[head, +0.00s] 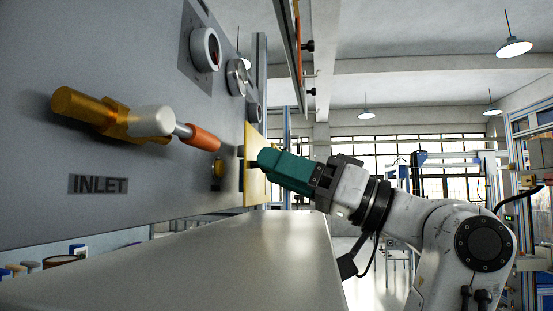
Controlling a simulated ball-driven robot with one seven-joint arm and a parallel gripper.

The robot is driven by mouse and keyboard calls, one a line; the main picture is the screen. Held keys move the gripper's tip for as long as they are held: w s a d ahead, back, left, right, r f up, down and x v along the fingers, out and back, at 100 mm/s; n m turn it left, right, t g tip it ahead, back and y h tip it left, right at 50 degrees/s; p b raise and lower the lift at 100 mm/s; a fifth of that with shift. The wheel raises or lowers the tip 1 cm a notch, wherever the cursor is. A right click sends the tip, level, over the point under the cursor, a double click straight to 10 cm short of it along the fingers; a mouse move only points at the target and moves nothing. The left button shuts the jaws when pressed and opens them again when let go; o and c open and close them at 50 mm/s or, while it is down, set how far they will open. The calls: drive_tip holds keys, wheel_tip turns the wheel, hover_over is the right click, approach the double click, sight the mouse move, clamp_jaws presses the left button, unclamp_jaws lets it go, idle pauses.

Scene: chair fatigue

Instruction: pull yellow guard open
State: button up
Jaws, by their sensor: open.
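The yellow guard (252,136) is a thin flat plate standing out from the grey panel (150,195), seen nearly edge-on. My gripper (254,158), with a teal body, reaches in from the right with its tip at the middle of the guard. The jaws are open. The teal body hides part of the guard, and I cannot tell whether the fingers touch it.
An inlet valve with a brass body (85,106) and an orange-tipped handle (202,138) juts out left of the guard. Gauges (205,50) sit above. A grey bench surface (190,265) lies below. A small brass knob (217,170) is beside the guard.

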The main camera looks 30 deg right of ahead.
drive_tip(key=shift+w+a+r, duration=0.2)
drive_tip(key=shift+w+a, duration=0.1)
drive_tip(key=shift+a, duration=0.05)
clamp_jaws()
idle(0.3)
